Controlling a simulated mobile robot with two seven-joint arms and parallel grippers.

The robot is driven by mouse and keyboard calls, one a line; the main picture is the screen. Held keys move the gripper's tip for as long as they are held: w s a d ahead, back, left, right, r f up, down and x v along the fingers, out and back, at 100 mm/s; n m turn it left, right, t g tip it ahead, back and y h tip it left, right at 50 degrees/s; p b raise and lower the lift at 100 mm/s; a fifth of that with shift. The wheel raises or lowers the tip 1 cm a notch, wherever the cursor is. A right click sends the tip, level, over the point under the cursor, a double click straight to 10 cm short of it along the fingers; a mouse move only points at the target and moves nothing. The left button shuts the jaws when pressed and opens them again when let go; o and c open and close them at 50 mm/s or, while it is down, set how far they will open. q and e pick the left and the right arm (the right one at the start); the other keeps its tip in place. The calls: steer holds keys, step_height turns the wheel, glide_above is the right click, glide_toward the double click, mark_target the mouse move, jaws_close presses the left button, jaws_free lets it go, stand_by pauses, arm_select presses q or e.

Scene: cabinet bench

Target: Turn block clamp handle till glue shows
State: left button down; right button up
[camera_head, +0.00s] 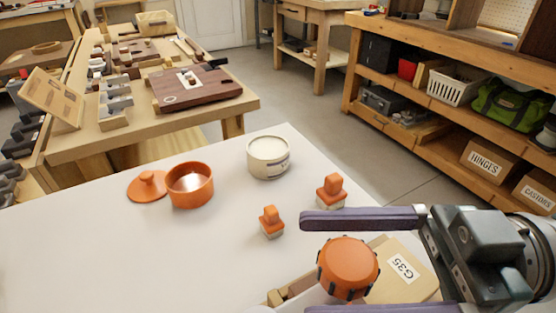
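The orange round handle (348,268) with dark ribs sits at the near right, above a wooden block clamp (278,296) on the white bench top (110,255). A flat board (415,276) labelled G35 lies beside the clamp. My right gripper (305,264) comes in from the right with its two purple fingers apart. The handle lies between the fingers in the picture, with thin gaps showing; contact cannot be confirmed. The lower finger is cut off by the frame edge. No glue can be made out. My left gripper is out of view.
An orange pot (190,187), its lid (148,186), a cream tin (268,157) and two orange-handled blocks (271,222) (331,191) stand beyond the clamp. The bench's left side is clear. Wooden workbenches (190,128) and shelves (440,110) stand behind.

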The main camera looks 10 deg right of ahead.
steer(key=shift+w+a, duration=0.2)
steer(key=shift+a, duration=1.1)
jaws_close()
